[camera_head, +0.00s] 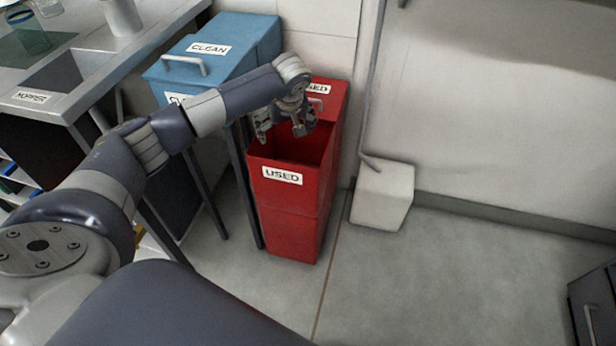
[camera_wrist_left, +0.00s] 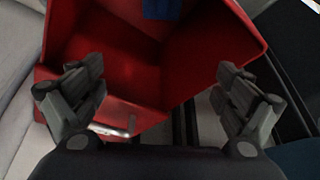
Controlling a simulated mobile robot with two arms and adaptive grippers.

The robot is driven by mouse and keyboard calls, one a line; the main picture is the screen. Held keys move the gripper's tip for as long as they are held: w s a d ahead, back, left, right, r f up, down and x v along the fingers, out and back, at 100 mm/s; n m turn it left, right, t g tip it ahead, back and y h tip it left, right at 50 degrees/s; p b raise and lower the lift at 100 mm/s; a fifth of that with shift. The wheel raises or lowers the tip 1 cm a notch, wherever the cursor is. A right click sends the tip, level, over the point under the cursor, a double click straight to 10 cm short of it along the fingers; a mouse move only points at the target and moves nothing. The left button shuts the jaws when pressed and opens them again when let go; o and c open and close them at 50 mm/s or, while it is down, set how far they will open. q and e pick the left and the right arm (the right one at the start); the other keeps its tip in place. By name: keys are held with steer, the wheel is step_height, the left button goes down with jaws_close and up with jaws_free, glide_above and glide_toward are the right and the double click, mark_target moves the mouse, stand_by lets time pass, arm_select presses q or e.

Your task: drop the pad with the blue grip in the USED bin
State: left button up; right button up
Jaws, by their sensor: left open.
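The red USED bin (camera_head: 285,210) stands on the floor with its top open and its lid raised at the back. My left gripper (camera_head: 283,128) hangs over the bin's opening, fingers spread, with nothing between them. In the left wrist view the open fingers (camera_wrist_left: 160,80) frame the red inside of the bin (camera_wrist_left: 120,60). A small blue piece (camera_wrist_left: 162,8) shows against the red inside at the top edge of that view. It is cut off there, so I cannot tell whether it is the pad's blue grip. No whole pad is visible. My right gripper is out of view.
A blue CLEAN bin (camera_head: 225,45) stands left of the red bin. A grey bench (camera_head: 60,85) with a HOPPER label is further left. A white block (camera_head: 383,195) sits by the wall at right. The floor in front is clear.

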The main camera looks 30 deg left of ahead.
arm_select(q)
steer(key=v, duration=1.1)
steer(key=shift+r, duration=0.35)
steer(key=shift+s+d, duration=0.1)
steer(key=shift+s, duration=0.05)
